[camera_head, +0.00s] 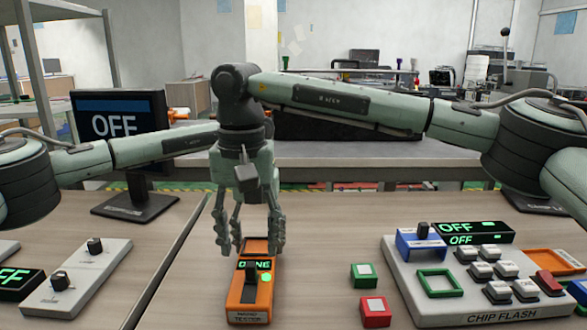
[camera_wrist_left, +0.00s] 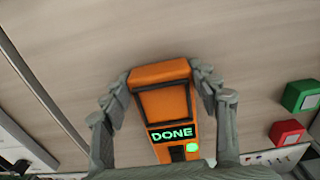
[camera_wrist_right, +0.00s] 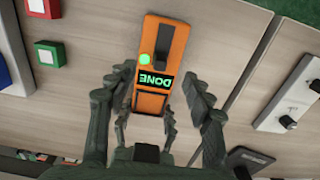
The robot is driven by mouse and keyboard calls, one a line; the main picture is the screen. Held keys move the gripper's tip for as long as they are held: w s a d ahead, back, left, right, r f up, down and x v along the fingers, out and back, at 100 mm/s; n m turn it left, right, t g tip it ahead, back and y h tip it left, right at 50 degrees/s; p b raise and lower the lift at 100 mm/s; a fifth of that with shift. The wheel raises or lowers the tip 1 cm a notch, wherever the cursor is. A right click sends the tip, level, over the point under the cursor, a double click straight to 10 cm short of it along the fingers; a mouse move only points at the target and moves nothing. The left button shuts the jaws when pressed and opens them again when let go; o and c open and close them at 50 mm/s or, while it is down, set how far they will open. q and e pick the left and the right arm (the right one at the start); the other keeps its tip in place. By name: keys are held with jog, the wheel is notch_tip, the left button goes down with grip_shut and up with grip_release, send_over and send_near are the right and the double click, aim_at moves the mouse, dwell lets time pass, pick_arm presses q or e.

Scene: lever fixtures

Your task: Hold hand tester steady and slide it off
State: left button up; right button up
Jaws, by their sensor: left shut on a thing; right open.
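The orange hand tester (camera_head: 237,308) lies on the table in front of me. Its screen reads DONE in green, a round green light glows beside it, and a black slider knob (camera_wrist_right: 163,45) sits in a dark slot. My left gripper (camera_wrist_left: 163,88) is shut on the tester's far end, a finger on each side. In the head view it is mostly hidden behind my right gripper. My right gripper (camera_wrist_right: 158,78) is open above the tester, its fingers spread wide on either side and apart from the slider.
On the right stands a chip flash panel (camera_head: 500,318) with several keys and an OFF display. A red button block (camera_head: 375,312) and a green one (camera_head: 363,278) stand between. A grey two-knob panel (camera_head: 80,285) is on the left. A monitor (camera_head: 118,116) behind reads OFF.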

dwell(0.3)
jog(key=shift+w+r, duration=0.1)
jog(key=shift+r, duration=0.1)
jog(key=shift+c, duration=1.1)
jog(key=r+t, duration=0.1)
jog(key=w+r+t, duration=0.1)
jog(key=r, duration=0.1)
jog(key=w+r+t, duration=0.1)
jog(key=r, duration=0.1)
jog(key=shift+d+r+t, duration=0.1)
jog(key=shift+t, duration=0.2)
jog(key=c, duration=0.7)
jog(key=shift+w+r, duration=0.1)
jog(key=shift+r, duration=0.15)
grip_shut()
